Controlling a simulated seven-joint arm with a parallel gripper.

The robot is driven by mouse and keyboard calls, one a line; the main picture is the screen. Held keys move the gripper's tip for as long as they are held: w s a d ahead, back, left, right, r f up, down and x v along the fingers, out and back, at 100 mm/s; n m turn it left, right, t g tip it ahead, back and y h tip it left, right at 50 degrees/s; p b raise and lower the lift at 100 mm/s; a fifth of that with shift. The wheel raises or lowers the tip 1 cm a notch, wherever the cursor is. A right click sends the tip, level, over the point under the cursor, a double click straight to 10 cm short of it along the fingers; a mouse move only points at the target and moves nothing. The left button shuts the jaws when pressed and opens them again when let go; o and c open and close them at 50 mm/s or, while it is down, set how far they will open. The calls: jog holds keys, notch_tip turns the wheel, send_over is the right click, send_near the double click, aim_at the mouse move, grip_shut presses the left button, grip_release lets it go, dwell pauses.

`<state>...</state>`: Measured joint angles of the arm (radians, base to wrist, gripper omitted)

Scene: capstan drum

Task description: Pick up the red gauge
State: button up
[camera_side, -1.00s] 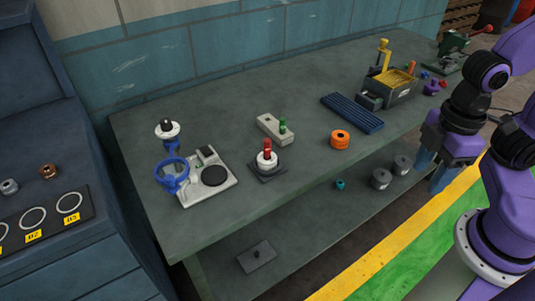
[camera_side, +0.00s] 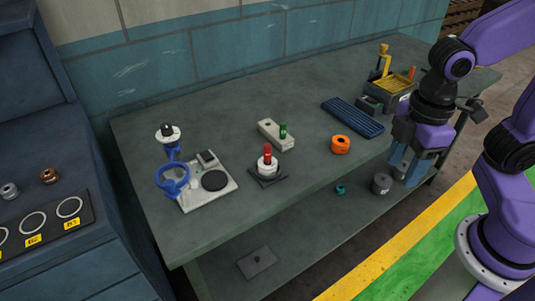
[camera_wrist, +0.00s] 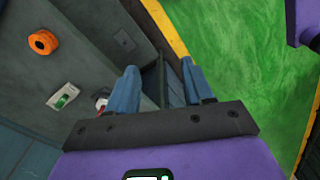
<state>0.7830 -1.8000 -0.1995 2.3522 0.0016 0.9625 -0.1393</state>
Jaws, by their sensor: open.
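The red gauge (camera_side: 267,152) stands upright in a white ring on a dark square base, near the bench's front edge in the side view. In the wrist view a small part of the red gauge (camera_wrist: 103,101) shows at the left, beside my left-hand finger, which hides some of it. My gripper (camera_side: 408,170) is open and empty, pointing down off the front edge of the bench, well to the right of the gauge. In the wrist view its two blue fingers (camera_wrist: 160,85) stand apart with nothing between them.
A white block with a green gauge (camera_side: 283,130) lies just behind the red one. An orange ring (camera_side: 340,145), a blue tray (camera_side: 352,116) and a yellow-topped box (camera_side: 393,82) stand to the right. A white fixture with a blue ring (camera_side: 173,181) is at the left.

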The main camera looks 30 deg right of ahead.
jog(key=w+a+r+n, duration=0.15)
jog(key=w+a, duration=0.25)
jog(key=w, duration=0.5)
jog(key=w+a+r+n, duration=0.1)
jog(key=w+a+r, duration=0.1)
jog(key=w+a, duration=0.45)
jog(key=n, duration=0.2)
send_over(267, 145)
jog(key=f, duration=1.2)
jog(key=shift+w+a+f, duration=0.15)
jog(key=shift+a+f, duration=0.05)
jog(key=shift+f, duration=0.1)
jog(key=f, duration=0.4)
jog(key=shift+s+d+f, duration=0.15)
jog(key=shift+s+d, duration=0.1)
jog(key=shift+d, duration=0.05)
jog(key=shift+f, duration=0.6)
grip_shut()
